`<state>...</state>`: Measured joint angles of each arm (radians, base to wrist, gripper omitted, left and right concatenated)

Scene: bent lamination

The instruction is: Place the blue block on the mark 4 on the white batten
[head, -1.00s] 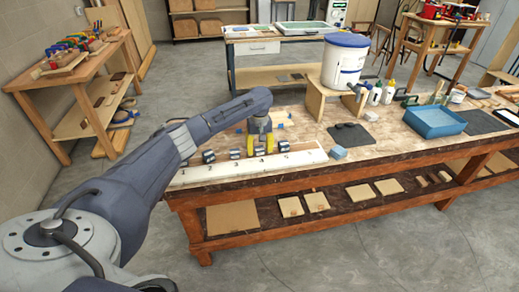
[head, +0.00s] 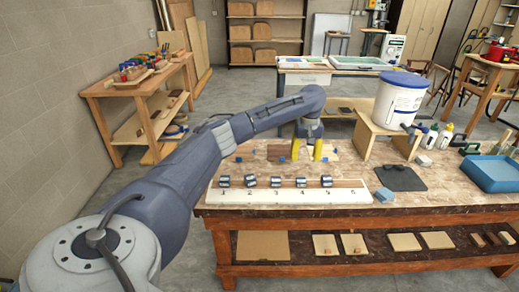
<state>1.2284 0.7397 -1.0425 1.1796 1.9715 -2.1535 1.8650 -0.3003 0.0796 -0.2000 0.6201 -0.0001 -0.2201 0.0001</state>
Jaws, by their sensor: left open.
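Small dark and pale grey-blue pieces stand behind the numbers 1 to 5, including one at mark 4 (head: 301,183); mark 6 has none. A light blue block (head: 384,195) sits on the bench just beyond the batten's right end. My left gripper (head: 307,152) has yellow fingers spread apart. It is behind the batten, over the thin wooden strips, with nothing visible between the fingers. My right gripper is out of view.
Small blue bits lie around the wooden strips (head: 279,151). To the right are a white bucket (head: 400,97) on a wooden stand, a dark mat (head: 400,178), glue bottles (head: 445,135) and a blue tray (head: 495,172). The bench between batten and mat is mostly clear.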

